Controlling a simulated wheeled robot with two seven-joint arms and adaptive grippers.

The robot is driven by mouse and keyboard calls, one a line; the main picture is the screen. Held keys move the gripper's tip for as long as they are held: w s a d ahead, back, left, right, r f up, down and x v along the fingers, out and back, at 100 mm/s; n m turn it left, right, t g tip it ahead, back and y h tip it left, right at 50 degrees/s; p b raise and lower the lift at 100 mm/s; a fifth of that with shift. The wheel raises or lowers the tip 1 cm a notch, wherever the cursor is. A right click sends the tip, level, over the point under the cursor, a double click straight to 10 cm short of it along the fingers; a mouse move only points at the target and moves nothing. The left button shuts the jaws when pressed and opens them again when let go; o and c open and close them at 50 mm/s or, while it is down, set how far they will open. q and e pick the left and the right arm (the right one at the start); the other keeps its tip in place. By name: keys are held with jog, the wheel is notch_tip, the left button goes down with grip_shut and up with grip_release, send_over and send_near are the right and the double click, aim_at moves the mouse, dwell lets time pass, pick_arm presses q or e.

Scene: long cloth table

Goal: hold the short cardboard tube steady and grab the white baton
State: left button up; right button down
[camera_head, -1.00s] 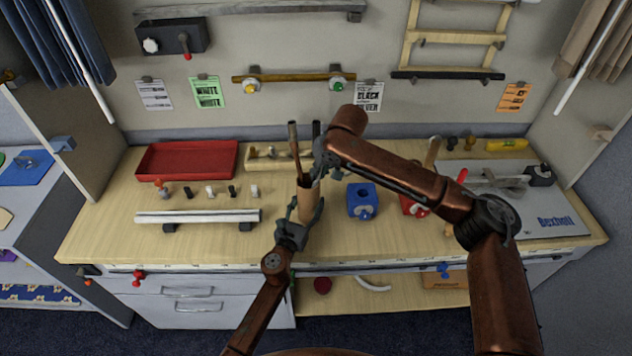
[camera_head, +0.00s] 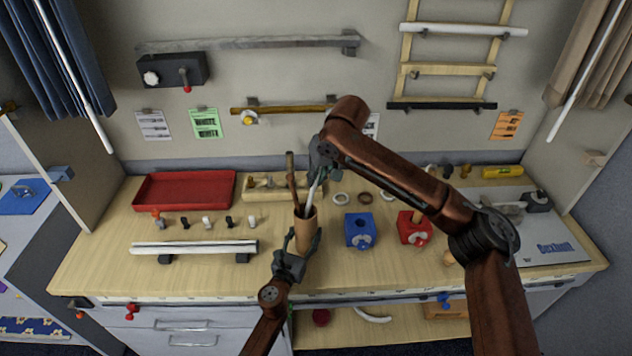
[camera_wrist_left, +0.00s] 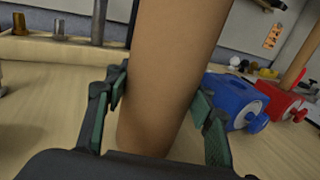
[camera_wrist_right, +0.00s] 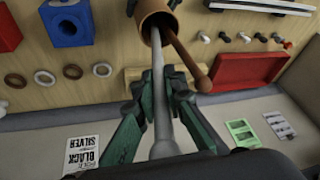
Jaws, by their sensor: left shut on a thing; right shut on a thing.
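The short cardboard tube (camera_head: 306,234) stands roughly upright on the table. My left gripper (camera_head: 303,243) is shut around it; the left wrist view shows a finger on each side of the tube (camera_wrist_left: 170,70). The white baton (camera_head: 314,194) slants up from the tube's mouth. My right gripper (camera_head: 320,166) is shut on the baton's upper part above the tube; the right wrist view shows the baton (camera_wrist_right: 158,70) between the fingers, its far end inside the tube mouth. A brown stick (camera_head: 291,172) also leans in the tube, beside the baton. The baton's lower end is hidden.
A blue block (camera_head: 359,228) and a red block (camera_head: 413,226) stand right of the tube. A white bar (camera_head: 195,247) on supports lies left. A red tray (camera_head: 185,190) and a wooden rack (camera_head: 262,194) are behind. Bare table lies between the tube and the blue block.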

pick_arm(q)
jog(key=o, duration=1.3)
jog(key=shift+c, duration=0.2)
